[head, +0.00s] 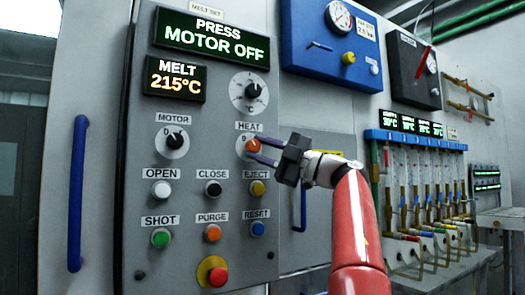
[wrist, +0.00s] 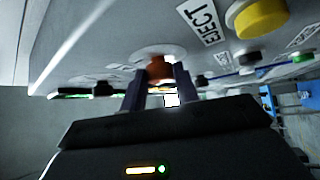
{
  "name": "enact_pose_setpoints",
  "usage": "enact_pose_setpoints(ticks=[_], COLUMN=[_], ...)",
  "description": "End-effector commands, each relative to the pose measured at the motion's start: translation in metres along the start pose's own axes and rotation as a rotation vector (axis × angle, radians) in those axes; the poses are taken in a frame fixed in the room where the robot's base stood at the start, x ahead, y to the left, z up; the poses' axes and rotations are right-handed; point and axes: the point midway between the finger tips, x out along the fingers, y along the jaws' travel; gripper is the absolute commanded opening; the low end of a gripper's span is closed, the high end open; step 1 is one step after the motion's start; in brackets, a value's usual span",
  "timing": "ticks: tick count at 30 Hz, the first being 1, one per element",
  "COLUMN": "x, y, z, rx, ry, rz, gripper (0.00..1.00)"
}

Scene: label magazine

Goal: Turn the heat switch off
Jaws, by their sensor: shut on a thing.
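The heat switch is an orange-red knob (head: 253,146) on a white round dial under the HEAT label, on the grey control panel (head: 140,100). My gripper (head: 259,151) reaches it from the right with both dark fingers. In the wrist view, the orange knob (wrist: 160,68) sits between the two fingertips of my gripper (wrist: 160,75). The fingers are shut on the knob. Part of the knob and dial is hidden by the fingers, so I cannot read where the pointer stands.
The MOTOR knob (head: 175,140) is to the left, and a temperature dial (head: 249,92) is above. The yellow EJECT button (head: 257,188) is just below my fingers. The displays read PRESS MOTOR OFF (head: 211,37) and MELT 215°C (head: 175,79). A blue handle (head: 78,195) is at far left.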

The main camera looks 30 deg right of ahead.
Motion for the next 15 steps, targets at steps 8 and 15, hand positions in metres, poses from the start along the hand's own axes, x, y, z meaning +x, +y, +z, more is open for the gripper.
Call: enact_pose_setpoints(ticks=[8, 15], x=[0.0003, 0.0000], y=[-0.0002, 0.0000], z=[-0.0006, -0.0004], rx=[-0.001, -0.001], ry=[0.001, 0.000], rz=[-0.001, 0.000], gripper=[0.50, 0.52])
